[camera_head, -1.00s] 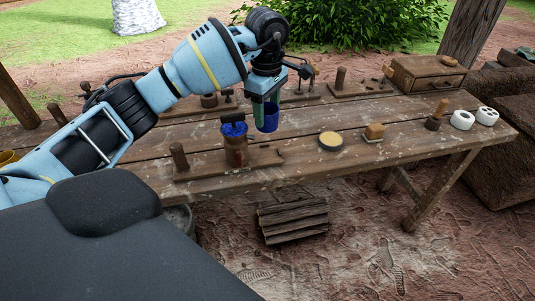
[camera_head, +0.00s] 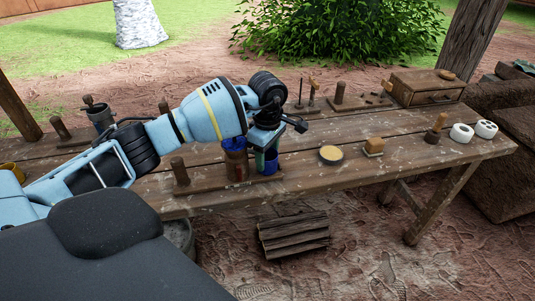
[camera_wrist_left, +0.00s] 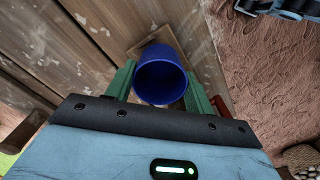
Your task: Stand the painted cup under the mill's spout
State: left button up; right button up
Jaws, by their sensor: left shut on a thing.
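My left gripper (camera_head: 264,150) is low over the front of the table, its green fingers shut on the blue painted cup (camera_head: 270,163). In the left wrist view the cup (camera_wrist_left: 162,80) sits between both fingers, its open mouth facing the camera; it looks empty. The mill, a brown cylinder (camera_head: 236,165) with blue matter at its top, stands on a wooden base (camera_head: 207,187) just left of the cup. The cup is close beside the mill, over or on the base's right end. I cannot tell whether it touches the base. The spout is hidden. My right gripper is out of view.
Right of the cup are a round yellow-topped dish (camera_head: 331,155), a brush-like block (camera_head: 374,147), and white rolls (camera_head: 462,132). A drawer box (camera_head: 428,88) stands at the back right. A grey metal vessel (camera_head: 101,117) stands at the back left.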

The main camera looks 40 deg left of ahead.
aim_at(268, 154)
pick_arm(q)
jog(key=shift+f, duration=0.15)
jog(key=o, duration=1)
jog(key=shift+c, duration=0.2)
notch_tip(268, 154, up, 12)
